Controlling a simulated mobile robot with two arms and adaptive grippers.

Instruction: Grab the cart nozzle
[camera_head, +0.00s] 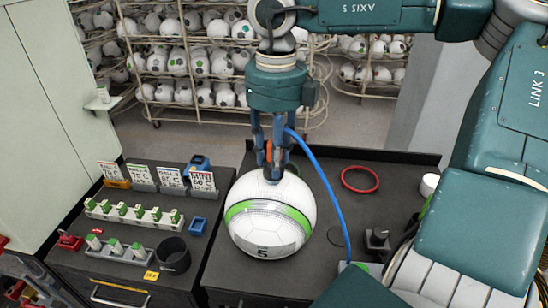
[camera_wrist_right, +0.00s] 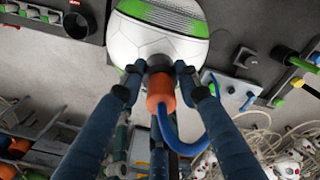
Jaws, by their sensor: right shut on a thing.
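My right gripper (camera_head: 271,172) points down just above the top of a white ball with a green band (camera_head: 265,246). It is shut on the cart nozzle, an orange piece with a dark tip (camera_wrist_right: 160,88). In the wrist view the fingers close around the nozzle, and the ball lies just beyond it. A little of the nozzle's orange also shows between the fingers in the head view (camera_head: 269,151). A blue hose (camera_head: 328,190) runs from the nozzle down to the bench. Whether the nozzle touches the ball I cannot tell. My left gripper is not in view.
The ball sits on a dark bench (camera_head: 330,215). A red ring (camera_head: 360,179) lies on the right, and a black cup (camera_head: 173,255) stands on the left near racks of green-topped pieces (camera_head: 134,212). Racks of balls (camera_head: 190,60) stand behind. My right arm covers the right side.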

